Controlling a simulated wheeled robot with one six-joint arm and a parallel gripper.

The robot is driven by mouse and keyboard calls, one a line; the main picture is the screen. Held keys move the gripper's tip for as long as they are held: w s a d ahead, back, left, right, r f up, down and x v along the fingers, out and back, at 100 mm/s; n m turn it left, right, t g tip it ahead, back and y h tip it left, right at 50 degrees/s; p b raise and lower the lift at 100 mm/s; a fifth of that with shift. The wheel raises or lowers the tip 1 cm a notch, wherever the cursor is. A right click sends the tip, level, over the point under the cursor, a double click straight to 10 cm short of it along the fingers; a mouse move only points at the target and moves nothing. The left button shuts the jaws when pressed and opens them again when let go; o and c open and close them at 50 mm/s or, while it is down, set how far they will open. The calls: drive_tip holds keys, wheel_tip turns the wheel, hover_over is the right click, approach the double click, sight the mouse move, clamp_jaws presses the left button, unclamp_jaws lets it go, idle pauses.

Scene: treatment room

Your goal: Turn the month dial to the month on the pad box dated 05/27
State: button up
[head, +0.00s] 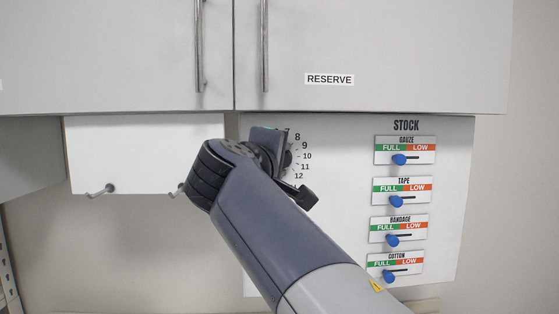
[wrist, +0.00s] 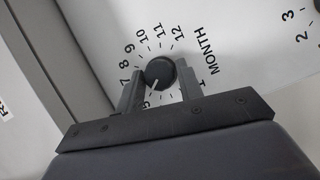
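The month dial's round black knob (wrist: 160,70) has a white pointer line and sits on a white panel marked MONTH in the wrist view. The pointer aims down-left in the picture, towards a partly hidden number that looks like 5 or 6. Numbers 7 to 12 and a 1 show around it. My gripper (wrist: 160,76) has one finger on each side of the knob. I cannot tell whether the fingers touch it. In the head view my gripper and wrist cover most of the dial; its numbers (head: 303,156) show at the right. No pad box is in view.
A closed cabinet (head: 380,50) labelled RESERVE hangs above the panel, close over my wrist. Right of the dial are several STOCK sliders with blue knobs (head: 399,160). A white board (head: 140,150) with hooks is at the left. More numbers (wrist: 303,26) show at the wrist view's right edge.

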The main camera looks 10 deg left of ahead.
drive_tip(key=o, duration=0.5)
drive_tip(key=shift+c, duration=0.2)
drive_tip(key=s+a+b, duration=0.1)
drive_tip(key=s+b, duration=0.1)
drive_tip(key=s, duration=0.8)
drive_tip(key=shift+s+a+r, duration=0.2)
drive_tip(key=shift+s+r, duration=0.1)
drive_tip(key=shift+s, duration=0.05)
drive_tip(key=shift+w, duration=0.1)
drive_tip(key=w+d+p, duration=0.1)
drive_tip(key=w+p, duration=0.1)
drive_tip(key=w, duration=0.8)
drive_tip(key=shift+w+d+f, duration=0.2)
drive_tip(key=shift+w+f, duration=0.1)
